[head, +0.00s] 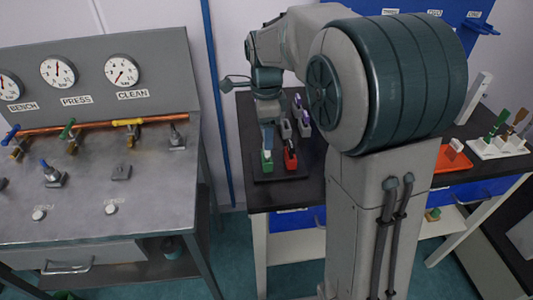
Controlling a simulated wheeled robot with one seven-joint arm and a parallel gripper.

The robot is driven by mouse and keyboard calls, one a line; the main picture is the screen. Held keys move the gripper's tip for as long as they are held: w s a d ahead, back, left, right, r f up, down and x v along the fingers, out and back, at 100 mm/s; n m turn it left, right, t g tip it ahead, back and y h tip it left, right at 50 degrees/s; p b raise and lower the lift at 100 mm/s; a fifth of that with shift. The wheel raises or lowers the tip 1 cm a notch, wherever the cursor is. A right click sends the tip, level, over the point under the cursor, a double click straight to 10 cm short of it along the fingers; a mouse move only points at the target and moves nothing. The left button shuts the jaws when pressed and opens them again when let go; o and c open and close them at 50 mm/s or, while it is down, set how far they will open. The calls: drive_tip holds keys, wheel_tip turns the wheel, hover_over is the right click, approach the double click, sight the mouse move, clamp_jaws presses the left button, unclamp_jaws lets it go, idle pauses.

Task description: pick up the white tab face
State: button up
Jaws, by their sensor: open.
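A dark rack (283,177) stands on the black bench and holds several small blocks. A green block (267,167) with a small white patch sits at its front left, and a red block (291,160) is to its right. Grey-white pieces (286,129) stand behind them. I cannot tell which of these small pale parts is the white tab face. My gripper (267,150) points down just above the green block. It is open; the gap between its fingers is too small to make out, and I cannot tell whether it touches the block.
A red tray (440,163) with a white piece (456,145) is on the bench at right, next to a white rack (487,150) of coloured handles. A grey gauge panel table (90,190) stands at left. My arm hides the bench's middle.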

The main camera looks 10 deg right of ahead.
sight(267, 155)
wheel_tip(267, 155, down, 6)
drive_tip(key=shift+r, duration=0.1)
idle(0.4)
drive_tip(key=c, duration=1.1)
